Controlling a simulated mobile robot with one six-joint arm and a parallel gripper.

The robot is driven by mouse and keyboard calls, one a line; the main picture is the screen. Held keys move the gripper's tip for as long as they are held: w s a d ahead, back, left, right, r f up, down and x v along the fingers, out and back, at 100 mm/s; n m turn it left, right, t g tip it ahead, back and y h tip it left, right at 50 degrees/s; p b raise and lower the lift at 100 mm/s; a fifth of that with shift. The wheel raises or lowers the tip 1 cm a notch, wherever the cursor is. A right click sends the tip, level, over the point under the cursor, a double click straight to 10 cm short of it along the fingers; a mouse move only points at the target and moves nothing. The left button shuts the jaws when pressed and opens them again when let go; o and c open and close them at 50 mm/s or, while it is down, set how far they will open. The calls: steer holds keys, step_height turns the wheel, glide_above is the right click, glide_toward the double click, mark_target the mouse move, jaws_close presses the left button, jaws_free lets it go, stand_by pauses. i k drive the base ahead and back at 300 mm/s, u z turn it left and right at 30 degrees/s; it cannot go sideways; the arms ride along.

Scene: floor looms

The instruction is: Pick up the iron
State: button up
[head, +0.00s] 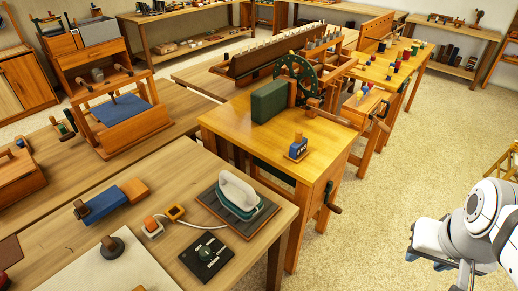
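The iron (238,197) has a white handle and a teal body. It rests on a dark ribbed pad (248,220) near the right corner of the front wooden table. A pale cord (213,228) runs from it toward the small blocks on its left. My arm shows at the lower right, over the carpet and well apart from the table.
A black control panel with a knob (206,256) lies in front of the iron. A blue block (102,207) and an orange block (134,190) lie to its left. A taller table (285,160) with a green box (269,101) stands behind. Carpet (400,180) is clear at right.

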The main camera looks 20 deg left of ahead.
mark_target(235, 195)
steer(key=u, duration=0.7)
steer(key=i, duration=0.95)
steer(key=u, duration=0.55)
steer(key=k, duration=0.9)
steer(key=u, duration=0.2)
steer(key=i, duration=0.9)
steer(key=z, duration=0.1)
